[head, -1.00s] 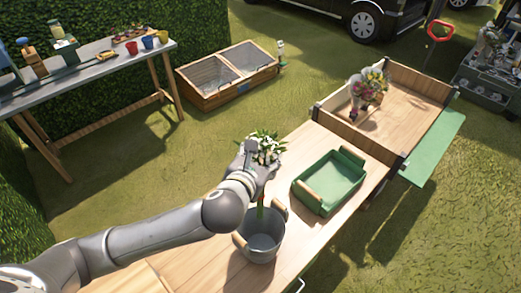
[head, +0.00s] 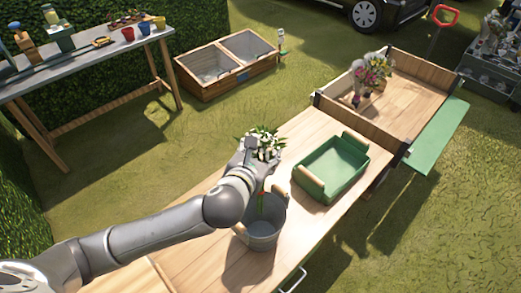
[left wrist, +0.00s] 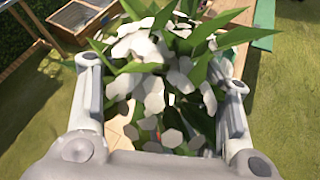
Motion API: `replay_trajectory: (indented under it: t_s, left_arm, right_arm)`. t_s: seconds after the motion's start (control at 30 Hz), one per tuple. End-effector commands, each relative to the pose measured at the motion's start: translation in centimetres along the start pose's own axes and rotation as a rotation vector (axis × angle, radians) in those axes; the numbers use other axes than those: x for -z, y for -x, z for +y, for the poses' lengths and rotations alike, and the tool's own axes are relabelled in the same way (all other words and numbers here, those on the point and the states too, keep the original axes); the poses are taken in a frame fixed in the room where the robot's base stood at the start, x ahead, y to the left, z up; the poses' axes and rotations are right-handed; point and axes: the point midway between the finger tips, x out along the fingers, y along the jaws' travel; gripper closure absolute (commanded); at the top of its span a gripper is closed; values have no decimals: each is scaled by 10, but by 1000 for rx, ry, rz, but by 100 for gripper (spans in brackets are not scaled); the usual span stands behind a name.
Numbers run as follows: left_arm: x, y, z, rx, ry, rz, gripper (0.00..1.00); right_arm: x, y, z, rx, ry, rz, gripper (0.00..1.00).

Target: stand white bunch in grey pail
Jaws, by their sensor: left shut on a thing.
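The white bunch (head: 265,138) has white blooms and green leaves, and it is upright. My left gripper (head: 256,160) is shut on it just below the blooms, above the grey pail. The blooms fill the left wrist view (left wrist: 155,70), between the two fingers (left wrist: 165,110). The grey pail (head: 264,237) is a metal bucket with wooden grips, upright on the wooden table. The green stems reach down into the pail's mouth; their lower ends are hidden inside, so I cannot tell whether they touch the bottom. My right gripper is out of view.
A green tray (head: 312,188) with wooden handles sits right of the pail on the table (head: 205,258). Beyond it a wooden-walled bed (head: 425,72) holds mixed flowers (head: 370,72). A cold frame (head: 205,92) and a side table (head: 80,65) stand behind on grass.

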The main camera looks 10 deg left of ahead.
Motion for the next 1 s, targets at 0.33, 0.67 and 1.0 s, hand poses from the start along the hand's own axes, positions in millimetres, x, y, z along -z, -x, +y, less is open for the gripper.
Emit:
replay_trajectory:
  t_s: [0.33, 0.67, 1.0]
  left_arm:
    - [27, -11, -8, 0, -1, 0, 98]
    - [51, -21, -14, 0, -1, -1, 98]
    - [75, -31, -21, 0, -1, -1, 98]
  right_arm:
    - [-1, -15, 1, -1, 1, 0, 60]
    - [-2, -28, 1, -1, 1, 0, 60]
    - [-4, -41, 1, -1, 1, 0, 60]
